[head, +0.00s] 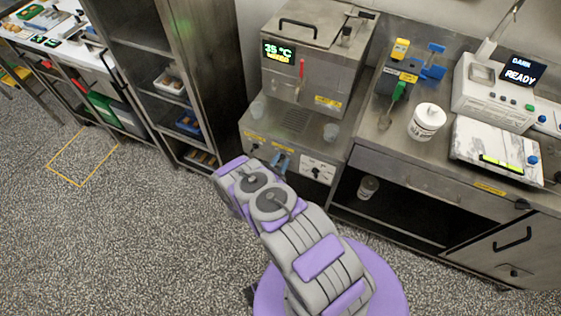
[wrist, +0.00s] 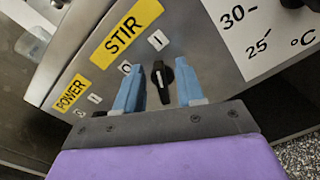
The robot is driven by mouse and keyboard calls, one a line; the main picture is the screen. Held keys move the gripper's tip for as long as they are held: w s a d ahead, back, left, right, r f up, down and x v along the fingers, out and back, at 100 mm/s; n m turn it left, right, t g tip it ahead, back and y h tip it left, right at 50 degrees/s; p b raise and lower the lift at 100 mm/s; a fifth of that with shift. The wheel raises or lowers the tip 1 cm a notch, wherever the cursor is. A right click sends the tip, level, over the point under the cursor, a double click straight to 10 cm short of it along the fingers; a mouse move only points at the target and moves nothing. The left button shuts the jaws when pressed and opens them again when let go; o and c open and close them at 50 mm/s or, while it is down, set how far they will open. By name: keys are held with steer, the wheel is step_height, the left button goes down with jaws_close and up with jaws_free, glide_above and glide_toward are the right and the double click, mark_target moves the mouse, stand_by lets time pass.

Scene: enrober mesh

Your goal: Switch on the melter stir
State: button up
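The melter (head: 330,62) is a steel machine with a "35 °C" display. Its lower front panel carries yellow labels. In the wrist view the yellow STIR label (wrist: 127,33) sits above a black knob (wrist: 165,92) with O and I marks. The knob's white line points up, roughly at the I mark (wrist: 157,40). My gripper (wrist: 158,64) is open, with one blue finger on each side of the knob and visible gaps between. In the head view my gripper (head: 282,161) is at the front panel, and the knob is hidden there.
The POWER label (wrist: 70,93) is to the left, with its control mostly hidden. A white temperature dial plate (wrist: 265,35) is to the right. A counter (head: 382,125) with a white tub (head: 427,122) is at right. Speckled floor is open at left.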

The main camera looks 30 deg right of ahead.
steer(key=b+v, duration=0.1)
steer(key=v, duration=1.6)
steer(key=shift+a, duration=0.2)
steer(key=shift+s+f, duration=0.1)
steer(key=shift+s, duration=0.05)
